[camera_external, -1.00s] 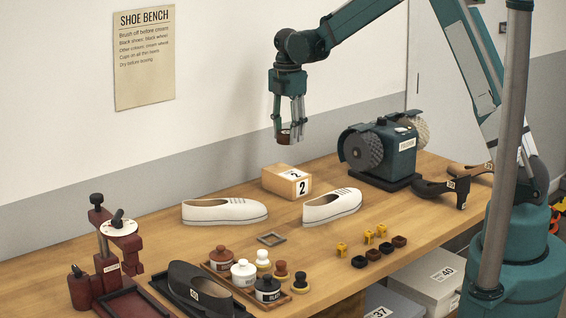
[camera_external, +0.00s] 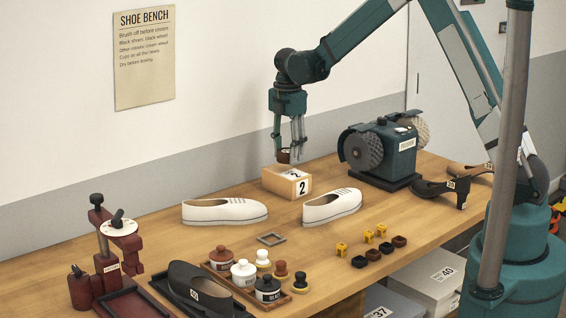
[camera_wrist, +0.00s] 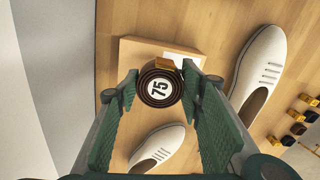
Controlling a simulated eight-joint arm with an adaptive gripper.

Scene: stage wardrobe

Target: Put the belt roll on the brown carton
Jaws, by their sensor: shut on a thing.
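The belt roll (camera_wrist: 160,85) is a dark brown coil with a gold buckle and a white label reading 75. My gripper (camera_external: 291,156) is shut on it; the roll shows small between the fingertips in the external view. In the wrist view the roll sits between the two green finger pads. The brown carton (camera_external: 286,186) carries a label with the number 2 and stands on the bench below the gripper. In the wrist view the carton (camera_wrist: 128,58) lies behind the roll, which covers part of it. I cannot tell whether the roll touches the carton's top.
White shoes stand on both sides of the carton, one at left (camera_external: 224,212) and one at right (camera_external: 332,207). A teal polishing machine (camera_external: 384,150) stands to the right. The wall is close behind.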

